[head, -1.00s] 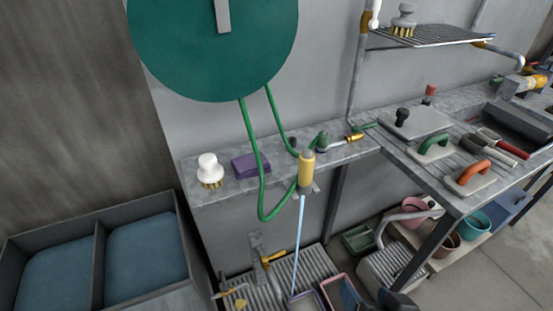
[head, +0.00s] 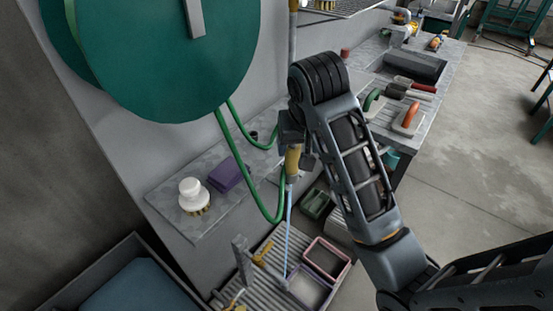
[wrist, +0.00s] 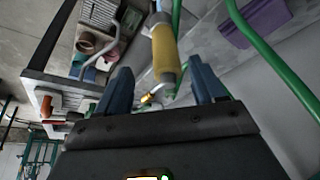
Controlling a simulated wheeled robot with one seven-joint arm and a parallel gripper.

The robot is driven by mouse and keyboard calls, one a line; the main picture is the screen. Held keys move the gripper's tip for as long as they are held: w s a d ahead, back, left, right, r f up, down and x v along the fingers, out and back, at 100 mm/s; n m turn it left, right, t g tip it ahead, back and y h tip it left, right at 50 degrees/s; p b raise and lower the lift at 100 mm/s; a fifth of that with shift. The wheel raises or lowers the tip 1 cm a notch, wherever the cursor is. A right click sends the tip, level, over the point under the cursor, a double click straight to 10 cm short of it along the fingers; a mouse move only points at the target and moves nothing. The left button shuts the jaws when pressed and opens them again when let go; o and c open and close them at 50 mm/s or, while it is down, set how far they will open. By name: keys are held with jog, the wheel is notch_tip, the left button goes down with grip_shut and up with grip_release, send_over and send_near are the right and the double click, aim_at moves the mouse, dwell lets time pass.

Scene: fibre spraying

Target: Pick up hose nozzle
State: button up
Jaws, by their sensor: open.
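The hose nozzle (head: 293,161) has a yellow sleeve and stands upright at the front edge of the grey shelf. My gripper is open with nothing held. In the head view my gripper (head: 296,145) is at the nozzle and partly covers its upper end; contact cannot be told.
A white brush (head: 194,194) and a purple block (head: 225,174) sit on the shelf (head: 160,200) to the left. The green reel (head: 170,60) hangs above. A pink-rimmed tray (head: 338,257) stands below. A counter with tools (head: 408,121) is at right.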

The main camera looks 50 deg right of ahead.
aim_at(294, 148)
jog(key=shift+b+x, duration=1.25)
jog(key=shift+x, duration=0.15)
jog(key=w+f+b, duration=0.1)
jog(key=w+d+f+b, duration=0.1)
jog(key=b, duration=0.1)
jog(key=shift+f, duration=0.3)
jog(key=shift+x, duration=0.9)
jog(key=shift+r, duration=0.1)
jog(key=shift+c, duration=0.3)
jog(key=c, duration=1.1)
